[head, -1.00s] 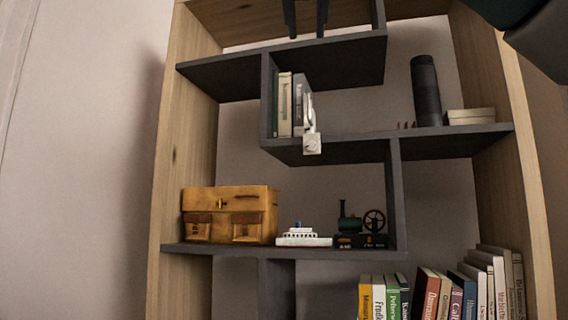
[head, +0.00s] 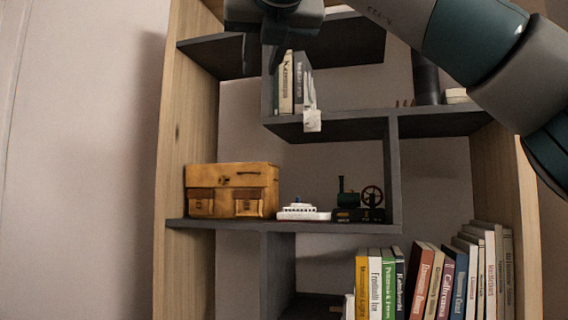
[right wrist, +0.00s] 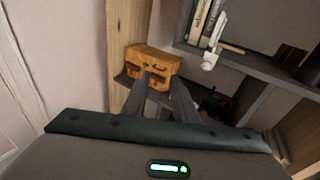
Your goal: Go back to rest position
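My right gripper (head: 264,58) hangs at the top of the head view, in front of the upper shelf and just left of the upright books. Its arm comes in from the upper right. In the right wrist view its two fingers (right wrist: 161,80) stand apart with nothing between them; the yellow-brown case shows beyond the gap. My left gripper does not show in either view.
A shelf unit (head: 184,130) fills the middle. It holds books (head: 286,84), a yellow-brown case (head: 232,178), a model ship (head: 303,212), a model steam engine (head: 360,200) and a dark cylinder (head: 425,82), partly hidden by my arm. Bare wall lies left.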

